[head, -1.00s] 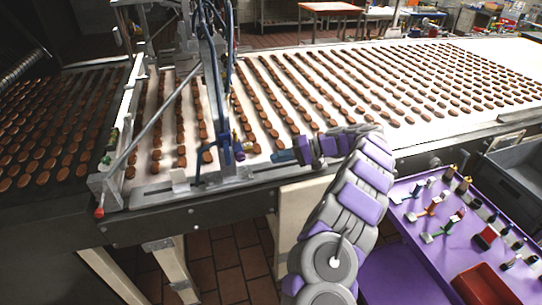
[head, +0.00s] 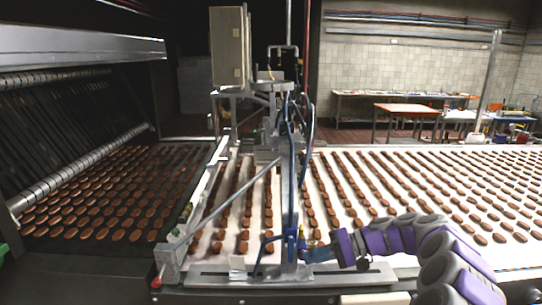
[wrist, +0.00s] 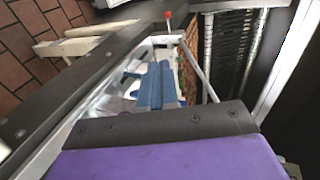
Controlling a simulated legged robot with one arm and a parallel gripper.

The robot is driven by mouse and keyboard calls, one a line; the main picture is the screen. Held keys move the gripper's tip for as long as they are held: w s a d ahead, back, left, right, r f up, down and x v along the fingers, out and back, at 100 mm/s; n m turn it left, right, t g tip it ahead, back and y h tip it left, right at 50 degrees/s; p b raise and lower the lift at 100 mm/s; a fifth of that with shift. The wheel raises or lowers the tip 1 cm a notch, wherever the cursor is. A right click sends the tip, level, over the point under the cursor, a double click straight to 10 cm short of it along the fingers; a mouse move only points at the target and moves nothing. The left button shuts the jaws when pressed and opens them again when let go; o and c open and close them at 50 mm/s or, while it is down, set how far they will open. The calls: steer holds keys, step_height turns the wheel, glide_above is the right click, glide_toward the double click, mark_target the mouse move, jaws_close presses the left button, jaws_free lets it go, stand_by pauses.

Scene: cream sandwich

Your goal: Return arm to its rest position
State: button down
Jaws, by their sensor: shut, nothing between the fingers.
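My arm reaches in from the lower right of the head view, with purple and grey links. My gripper (head: 309,255) is at its left end, low over the near edge of the conveyor and close to the blue upright of the machine (head: 290,190). The wrist view shows the blue fingers (wrist: 158,86) together with nothing between them. Whether the gripper touches the machine frame cannot be told.
Rows of brown biscuits (head: 245,222) lie on the white belt (head: 400,190) and on the dark belt (head: 110,205) at left. A red-tipped lever (head: 157,282) is at the near left corner; it also shows in the wrist view (wrist: 168,15). Tiled floor (wrist: 30,45) is beside the conveyor.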

steer(key=s+a+r+n+g+h, duration=0.1)
steer(key=s+a+r+h, duration=0.15)
steer(key=s, duration=0.45)
steer(key=s+a+r+n+g+h, duration=0.15)
steer(key=s+a, duration=0.25)
steer(key=s, duration=0.4)
steer(key=s+a+r+g+h, duration=0.1)
steer(key=s+a+h, duration=0.15)
steer(key=s, duration=0.45)
steer(key=s+d+f+h, duration=0.2)
steer(key=s+d, duration=0.1)
steer(key=s, duration=0.4)
steer(key=s+d+f+m+h, duration=0.1)
steer(key=s+d+f+h, duration=0.2)
steer(key=s, duration=0.4)
steer(key=s+d+f+m+h, duration=0.1)
steer(key=s+d+f+h, duration=0.1)
steer(key=s+d, duration=0.3)
steer(key=shift+s+f+t, duration=0.2)
steer(key=shift+s+t, duration=0.25)
steer(key=shift+s, duration=0.6)
